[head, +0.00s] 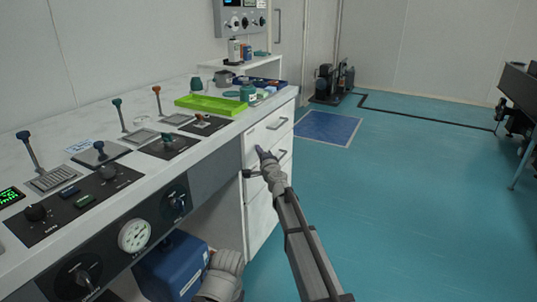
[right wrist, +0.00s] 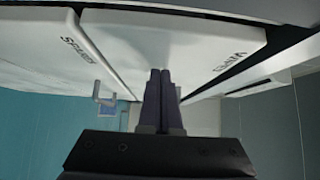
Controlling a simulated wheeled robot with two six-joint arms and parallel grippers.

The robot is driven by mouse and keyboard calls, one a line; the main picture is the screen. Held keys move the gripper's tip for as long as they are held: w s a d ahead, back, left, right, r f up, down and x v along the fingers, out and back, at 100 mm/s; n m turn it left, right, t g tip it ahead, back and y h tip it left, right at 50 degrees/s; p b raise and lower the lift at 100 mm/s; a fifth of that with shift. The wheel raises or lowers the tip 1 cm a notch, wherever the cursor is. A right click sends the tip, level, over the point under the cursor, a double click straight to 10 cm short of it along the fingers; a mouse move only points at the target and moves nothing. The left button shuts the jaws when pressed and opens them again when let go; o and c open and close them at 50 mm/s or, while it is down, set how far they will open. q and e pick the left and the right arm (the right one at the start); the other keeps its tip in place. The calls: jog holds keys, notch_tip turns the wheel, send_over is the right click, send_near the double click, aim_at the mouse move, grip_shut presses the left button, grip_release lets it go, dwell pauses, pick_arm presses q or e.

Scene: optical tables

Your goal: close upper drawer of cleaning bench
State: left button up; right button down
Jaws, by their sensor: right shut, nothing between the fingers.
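The cleaning bench (head: 150,88) runs along the left wall, with a stack of white drawers at its right end. The upper drawer (head: 268,128) is just under the bench top. In the right wrist view its white front (right wrist: 185,35) carries the label WIPES. It looks close to flush in the head view, but I cannot tell whether a gap is left. My right gripper (head: 263,153) is shut and empty, with its fingertips (right wrist: 160,73) pointing at the upper drawer's front. I cannot tell whether they touch it.
Another drawer front (right wrist: 55,45), labelled SPARES, shows beside it with its handle (right wrist: 102,94). A green tray (head: 210,104) and several small items stand on the bench top. A blue container (head: 170,266) is below the bench.

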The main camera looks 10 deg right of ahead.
jog(key=shift+w+a, duration=0.25)
jog(key=shift+a, duration=0.1)
jog(key=shift+a, duration=0.1)
dwell(0.3)
